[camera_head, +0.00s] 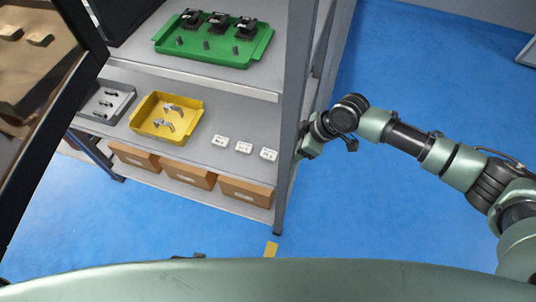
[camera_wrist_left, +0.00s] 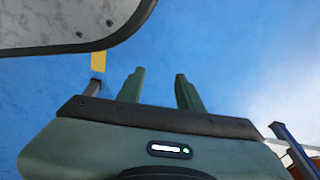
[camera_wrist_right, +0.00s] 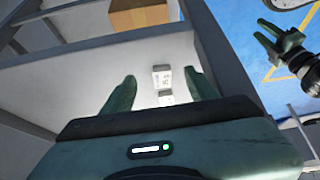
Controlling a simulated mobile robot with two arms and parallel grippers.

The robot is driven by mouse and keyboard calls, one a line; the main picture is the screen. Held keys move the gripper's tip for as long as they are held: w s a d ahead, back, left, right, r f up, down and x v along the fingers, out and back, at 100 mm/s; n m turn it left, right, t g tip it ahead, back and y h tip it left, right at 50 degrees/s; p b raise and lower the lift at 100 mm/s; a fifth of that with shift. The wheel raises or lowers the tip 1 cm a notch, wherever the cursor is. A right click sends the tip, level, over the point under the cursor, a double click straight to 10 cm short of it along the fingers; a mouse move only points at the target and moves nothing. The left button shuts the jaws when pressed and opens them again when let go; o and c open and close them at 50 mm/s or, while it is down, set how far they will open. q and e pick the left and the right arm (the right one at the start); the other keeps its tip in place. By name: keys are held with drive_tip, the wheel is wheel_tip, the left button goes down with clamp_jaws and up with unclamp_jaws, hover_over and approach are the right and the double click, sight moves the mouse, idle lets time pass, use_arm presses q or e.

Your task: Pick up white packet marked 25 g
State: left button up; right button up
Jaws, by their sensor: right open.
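Three small white packets lie in a row on the grey middle shelf in the head view: a left packet (camera_head: 220,140), a middle packet (camera_head: 244,147) and a right packet (camera_head: 268,154). Their print is too small to read there. My right gripper (camera_head: 304,150) is beside the shelf's right end, partly hidden by the post. In the right wrist view its open fingers (camera_wrist_right: 161,82) point toward a nearer packet (camera_wrist_right: 166,98) and a farther packet (camera_wrist_right: 162,77), with nothing held. My left gripper (camera_wrist_left: 159,78) is open and empty over the floor.
A yellow tray (camera_head: 143,127) with metal parts stands left of the packets, and a grey tray (camera_head: 99,112) farther left. A green tray (camera_head: 170,45) is on the shelf above. Cardboard boxes (camera_head: 246,201) sit below. The shelf post (camera_head: 287,130) is close to my right arm.

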sight(269, 153)
drive_tip(key=shift+w+a, duration=0.2)
drive_tip(key=shift+a, duration=0.35)
drive_tip(key=shift+w+a, duration=0.15)
drive_tip(key=shift+a, duration=0.4)
drive_tip(key=x, duration=0.2)
drive_tip(key=b+x, duration=0.1)
drive_tip(key=x, duration=0.1)
drive_tip(key=shift+w+a, duration=0.2)
drive_tip(key=shift+a, duration=0.25)
drive_tip(key=shift+a+f, duration=0.25)
drive_tip(key=shift+f, duration=0.2)
use_arm(q)
drive_tip(key=w+r, duration=0.1)
drive_tip(key=r, duration=0.1)
drive_tip(key=w+r, duration=0.1)
drive_tip(key=shift+w+d+r, duration=0.15)
drive_tip(key=shift+w+r, duration=0.05)
drive_tip(key=shift+r, duration=0.2)
use_arm(e)
clamp_jaws()
